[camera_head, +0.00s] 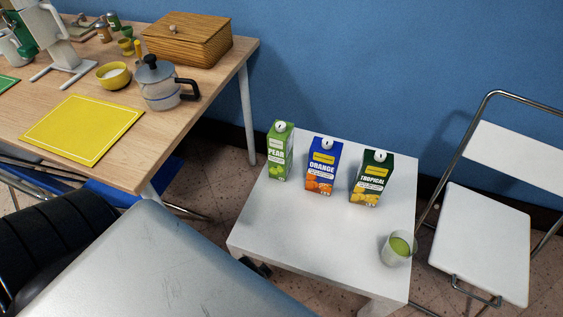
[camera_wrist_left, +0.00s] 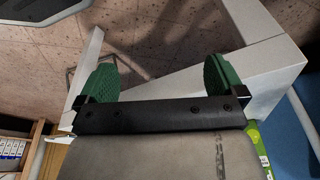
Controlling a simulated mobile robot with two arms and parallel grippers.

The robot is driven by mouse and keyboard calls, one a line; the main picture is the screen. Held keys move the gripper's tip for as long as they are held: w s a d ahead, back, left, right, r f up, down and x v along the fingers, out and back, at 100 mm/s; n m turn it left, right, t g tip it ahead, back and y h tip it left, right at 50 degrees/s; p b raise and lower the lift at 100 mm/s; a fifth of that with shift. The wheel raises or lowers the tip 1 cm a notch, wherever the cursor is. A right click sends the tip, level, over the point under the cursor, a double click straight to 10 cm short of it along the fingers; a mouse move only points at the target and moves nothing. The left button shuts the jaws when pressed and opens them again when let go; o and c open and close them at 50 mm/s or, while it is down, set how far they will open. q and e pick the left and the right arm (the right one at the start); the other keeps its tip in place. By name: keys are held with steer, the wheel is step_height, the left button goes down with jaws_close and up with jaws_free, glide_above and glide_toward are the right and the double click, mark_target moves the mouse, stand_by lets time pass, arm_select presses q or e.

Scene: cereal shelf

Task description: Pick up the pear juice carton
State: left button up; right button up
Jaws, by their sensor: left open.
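The pear juice carton (camera_head: 279,152) is green with a white cap and stands upright at the back left of the small white table (camera_head: 262,228). A green, lettered edge at the lower right of the left wrist view looks like the same carton (camera_wrist_left: 260,146), mostly hidden. My left gripper (camera_wrist_left: 158,76) has green pads spread wide apart, with nothing between them. The wrist view shows white table parts and the floor beyond the pads; the carton lies outside them. In the head view the left fingers cannot be made out. My right gripper is not in view.
A blue orange carton (camera_head: 322,166) and a dark tropical carton (camera_head: 370,178) stand right of the pear carton. A cup of green drink (camera_head: 398,248) is at the front right corner. A white chair (camera_head: 480,240) stands right. The wooden table (camera_head: 150,150) is left.

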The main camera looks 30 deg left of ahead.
arm_select(q)
step_height(320, 180, up, 4)
steer(key=w+a+m+t+b, duration=0.1)
steer(key=w+b, duration=0.2)
steer(key=m+t+y+b, duration=0.45)
steer(key=m+t, duration=0.95)
steer(key=m, duration=1.6)
glide_toward(280, 134)
steer(key=w, duration=0.1)
steer(key=x, duration=0.4)
steer(key=b+x, duration=0.1)
steer(key=x, duration=0.1)
steer(key=shift+f, duration=0.4)
steer(key=shift+w+a+f+b, duration=0.25)
steer(key=shift+w+a+b, duration=0.05)
steer(key=shift+w, duration=0.15)
steer(key=shift+w+a+f+b, duration=0.25)
steer(key=shift+w+f, duration=0.05)
steer(key=shift+w, duration=0.15)
steer(key=shift+x, duration=1.1)
steer(key=shift+w+a, duration=0.1)
steer(key=shift+w, duration=0.2)
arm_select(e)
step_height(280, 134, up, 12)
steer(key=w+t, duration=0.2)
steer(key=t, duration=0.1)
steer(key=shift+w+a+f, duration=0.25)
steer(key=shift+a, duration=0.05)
